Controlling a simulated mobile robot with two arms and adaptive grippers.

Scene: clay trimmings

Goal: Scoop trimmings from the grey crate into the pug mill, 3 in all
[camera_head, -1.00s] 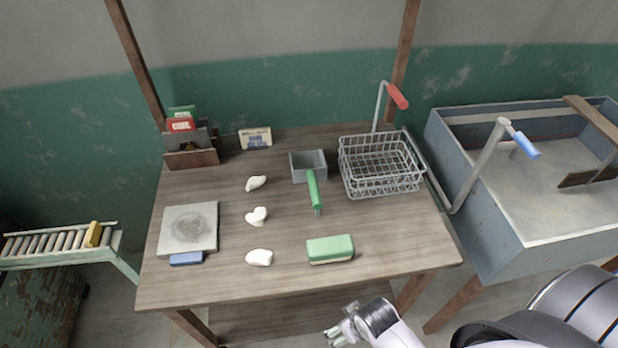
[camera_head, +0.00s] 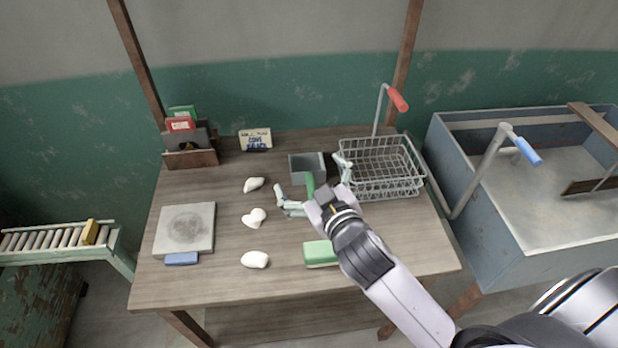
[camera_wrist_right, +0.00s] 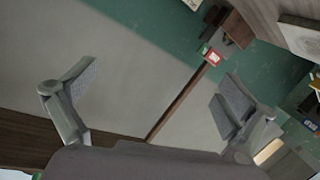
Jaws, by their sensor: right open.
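A small open grey box (camera_head: 297,168), the likely grey crate, stands at the back middle of the wooden table; I cannot make out trimmings in it. A green-handled tool (camera_head: 310,183) lies in front of it, partly hidden by my right gripper. My right gripper (camera_head: 311,177) is open, its fingers spread on either side of the green handle; whether they touch it I cannot tell. Its fingers also show in the right wrist view (camera_wrist_right: 155,90), with nothing between them. Three white lumps (camera_head: 254,184) lie in a column to the left. Nothing is clearly a pug mill. My left gripper is out of view.
A wire basket (camera_head: 385,187) stands right of the box, beside a red-handled lever (camera_head: 397,99). A green block (camera_head: 320,254) lies near the front, partly behind my arm. A grey slab (camera_head: 204,247) and blue block (camera_head: 181,259) are left. A blue-handled basin (camera_head: 470,225) stands right.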

